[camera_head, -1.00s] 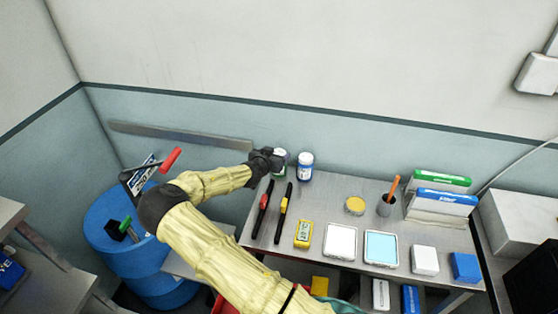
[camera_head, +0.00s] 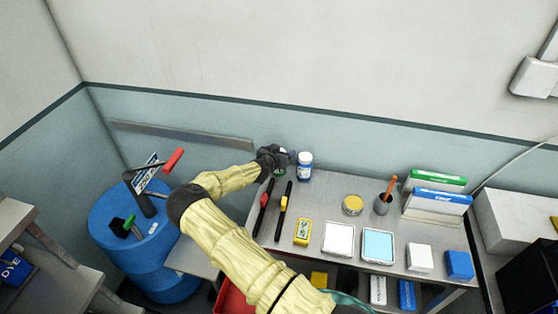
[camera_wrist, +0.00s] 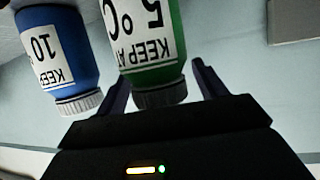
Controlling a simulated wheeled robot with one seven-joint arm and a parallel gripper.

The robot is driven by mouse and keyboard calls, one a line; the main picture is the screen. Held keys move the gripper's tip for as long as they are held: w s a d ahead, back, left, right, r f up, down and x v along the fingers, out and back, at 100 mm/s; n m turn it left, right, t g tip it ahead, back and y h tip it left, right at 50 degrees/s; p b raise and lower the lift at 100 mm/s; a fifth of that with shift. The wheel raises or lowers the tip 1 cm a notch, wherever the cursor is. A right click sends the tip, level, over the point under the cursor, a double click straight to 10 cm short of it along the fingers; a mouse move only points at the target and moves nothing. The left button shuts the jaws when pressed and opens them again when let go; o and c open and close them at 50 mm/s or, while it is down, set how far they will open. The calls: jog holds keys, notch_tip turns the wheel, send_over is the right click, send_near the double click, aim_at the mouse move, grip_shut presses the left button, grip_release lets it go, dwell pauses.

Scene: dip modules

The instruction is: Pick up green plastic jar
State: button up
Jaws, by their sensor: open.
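The green plastic jar (camera_wrist: 150,50) has a white label and a dark cap, and appears upside down in the wrist view. My open gripper (camera_wrist: 163,88) has one finger on each side of the jar near its cap; I cannot tell whether either finger touches it. In the head view my gripper (camera_head: 284,156) is at the back left of the metal table and hides most of the green jar (camera_head: 281,170). A blue jar (camera_wrist: 62,55) with a white label and pale cap is close to the left finger; it stands upright in the head view (camera_head: 305,167).
The metal table (camera_head: 330,200) holds two slim tools (camera_head: 272,210), a yellow device (camera_head: 303,232), a yellow-topped tin (camera_head: 352,205) and a pen cup (camera_head: 382,204). The wall is close behind the jars. A blue barrel (camera_head: 150,260) stands left of the table.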

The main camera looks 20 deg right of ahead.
dwell(0.4)
jog(key=c, duration=1.2)
jog(key=shift+a+r+b, duration=0.1)
jog(key=shift+r+b, duration=0.05)
jog(key=shift+b, duration=0.3)
jog(key=shift+s+r+b, duration=0.15)
jog(key=shift+b, duration=0.2)
notch_tip(320, 180, up, 11)
jog(key=b, duration=0.4)
jog(key=s+a+b, duration=0.1)
jog(key=s+a, duration=0.2)
jog(key=s, duration=0.2)
jog(key=s+a+b, duration=0.2)
jog(key=s+a, duration=0.2)
jog(key=s, duration=0.2)
jog(key=s+a+b, duration=0.1)
jog(key=s+a, duration=0.3)
jog(key=s, duration=0.1)
jog(key=shift+s+b, duration=0.2)
jog(key=shift+b, duration=0.2)
